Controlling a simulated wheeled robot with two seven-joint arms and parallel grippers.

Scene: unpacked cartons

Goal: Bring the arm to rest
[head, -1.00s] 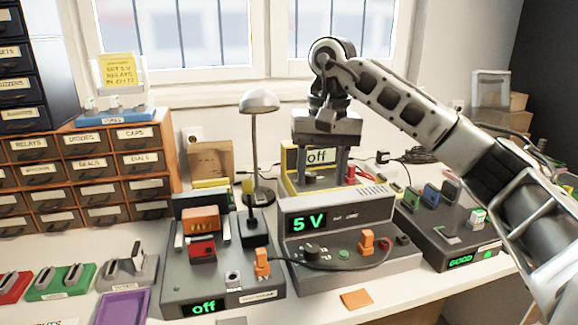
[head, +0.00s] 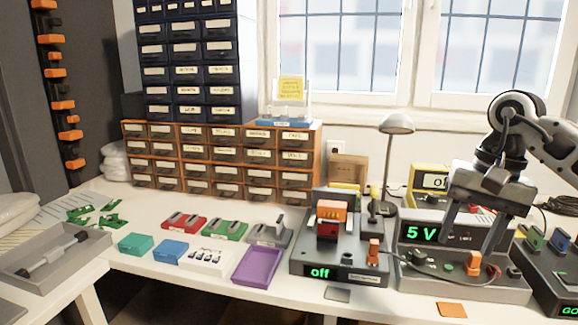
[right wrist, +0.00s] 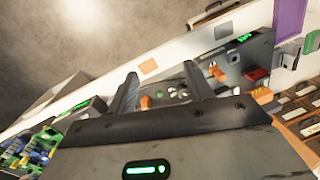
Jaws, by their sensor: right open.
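My right arm (head: 555,135) reaches in from the right in the head view. Its gripper (head: 470,240) hangs fingers down in front of the grey 5 V power supply (head: 415,262), with both fingers apart and nothing between them. It hides part of the supply's front. In the right wrist view the two fingers (right wrist: 160,76) are spread and empty, with the supply's knobs and an orange plug (right wrist: 146,103) beyond them. I cannot tell how far the fingertips are from the supply. My left gripper is in neither view.
A test box reading "off" (head: 350,273) stands left of the supply, and a lamp (head: 397,125) behind. A dark unit (head: 560,275) stands at the right. A purple tray (head: 258,266) and an orange pad (head: 452,310) lie on the white bench. Drawer cabinets stand at the back left.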

